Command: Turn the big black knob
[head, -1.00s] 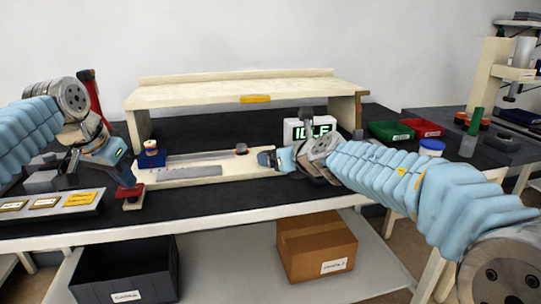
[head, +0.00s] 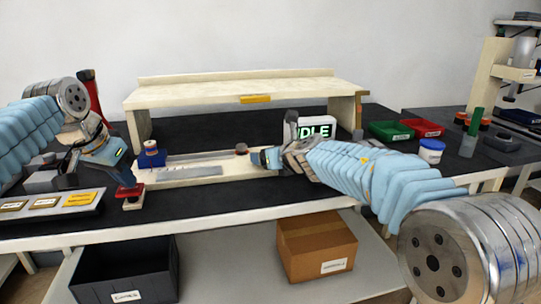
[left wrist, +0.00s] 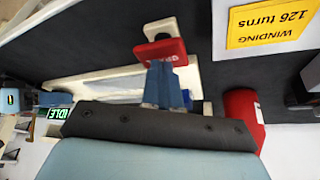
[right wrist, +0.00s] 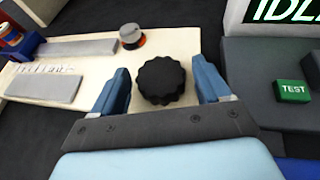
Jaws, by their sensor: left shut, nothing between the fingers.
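The big black knob (right wrist: 161,81) is round with a scalloped edge and sits on a cream board (right wrist: 187,45) in the right wrist view. My right gripper (right wrist: 164,88) is open, with one blue finger on each side of the knob and gaps showing between. In the head view my right gripper (head: 264,159) is over the right end of the board and hides the knob. My left gripper (head: 128,181) is shut and empty at the left, its tips close to a red block (head: 130,191). The left wrist view shows those tips (left wrist: 164,66) at the red block (left wrist: 160,50); contact is unclear.
A smaller grey knob with an orange base (right wrist: 131,37) is farther along the board, beside grey plates. A display reading IDLE (head: 313,130) stands behind my right gripper. A green TEST button (right wrist: 292,91) is to the right. Green (head: 390,131) and red bins (head: 422,127) sit farther right.

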